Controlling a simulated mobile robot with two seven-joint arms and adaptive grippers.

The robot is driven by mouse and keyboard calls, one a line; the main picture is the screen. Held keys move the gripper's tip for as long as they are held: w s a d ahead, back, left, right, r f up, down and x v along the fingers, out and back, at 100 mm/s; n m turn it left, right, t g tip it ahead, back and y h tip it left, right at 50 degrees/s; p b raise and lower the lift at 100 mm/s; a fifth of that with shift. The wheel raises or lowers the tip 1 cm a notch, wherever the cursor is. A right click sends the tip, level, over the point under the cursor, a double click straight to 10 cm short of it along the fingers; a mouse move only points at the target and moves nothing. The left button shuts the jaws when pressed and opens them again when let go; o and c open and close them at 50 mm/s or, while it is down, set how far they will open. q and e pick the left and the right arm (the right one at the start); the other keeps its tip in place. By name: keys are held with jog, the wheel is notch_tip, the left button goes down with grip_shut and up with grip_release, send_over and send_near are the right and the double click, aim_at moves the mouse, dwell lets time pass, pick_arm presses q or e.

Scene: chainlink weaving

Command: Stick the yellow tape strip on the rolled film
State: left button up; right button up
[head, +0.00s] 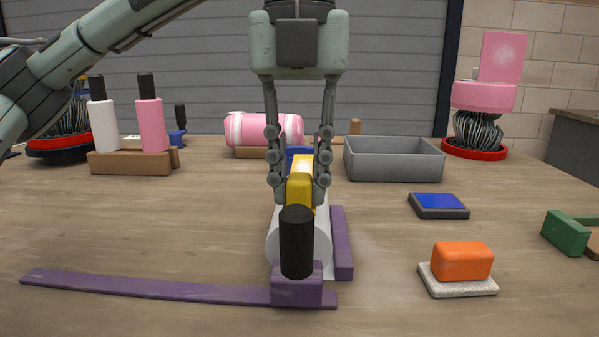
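The yellow tape strip (300,188) shows as a thick yellow piece at the middle of the head view. My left gripper (300,196) points straight down with its fingers close against both sides of the strip, shut on it. The rolled film appears to be the white roll (272,243) directly below, lying lengthwise away from me. The strip is over its top; I cannot tell whether they touch. A black upright knob (297,243) on a purple base (297,292) hides much of the roll's near end. My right gripper is out of view.
A purple bar (342,243) lies right of the roll, and a long purple strip (140,287) runs left. A grey tray (393,160), blue pad (438,203) and orange block (462,262) stand right. A pink roll (265,130) lies behind. The left table is mostly clear.

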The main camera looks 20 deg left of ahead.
pick_arm(q)
jog(key=o, duration=1)
notch_tip(320, 180, up, 12)
jog(key=shift+r, duration=0.1)
dwell(0.4)
